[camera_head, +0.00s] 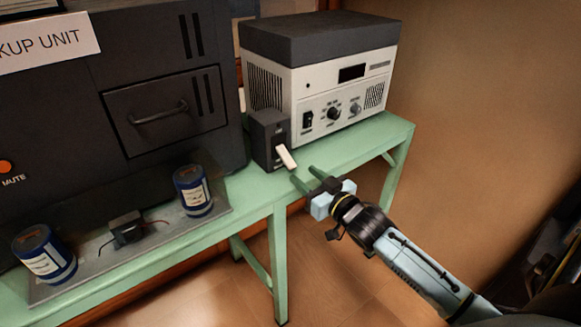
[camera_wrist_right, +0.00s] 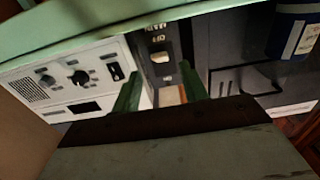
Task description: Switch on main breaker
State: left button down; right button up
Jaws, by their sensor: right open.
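The main breaker is a small dark box (camera_head: 268,142) at the front of the green bench, with a pale lever (camera_head: 285,157) that slants outward and down. The breaker (camera_wrist_right: 157,38) also shows upside down in the right wrist view, with "OFF" and "MAIN" lettering by its lever (camera_wrist_right: 160,57). My right gripper (camera_head: 305,177) is open and empty, just right of and below the lever, apart from it in the head view. In the right wrist view its two fingers (camera_wrist_right: 160,86) are spread, with the breaker beyond and between them. My left gripper is not in view.
A white power unit (camera_head: 340,90) with knobs stands right behind the breaker. A large dark backup unit (camera_head: 120,85) stands at left. Blue cans (camera_head: 193,190) and a small black part (camera_head: 126,228) sit on a grey plate. The green bench (camera_head: 345,150) is clear to the right.

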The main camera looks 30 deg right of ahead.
aim_at(292, 165)
jog(key=w, duration=0.3)
jog(key=w+b, duration=0.1)
jog(key=w, duration=0.1)
jog(key=shift+w+a, duration=0.25)
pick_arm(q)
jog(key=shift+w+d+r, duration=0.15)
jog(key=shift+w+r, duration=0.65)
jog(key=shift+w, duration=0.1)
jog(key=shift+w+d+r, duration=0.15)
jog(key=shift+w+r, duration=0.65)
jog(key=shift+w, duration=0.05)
pick_arm(e)
jog(key=shift+w, duration=0.75)
grip_shut()
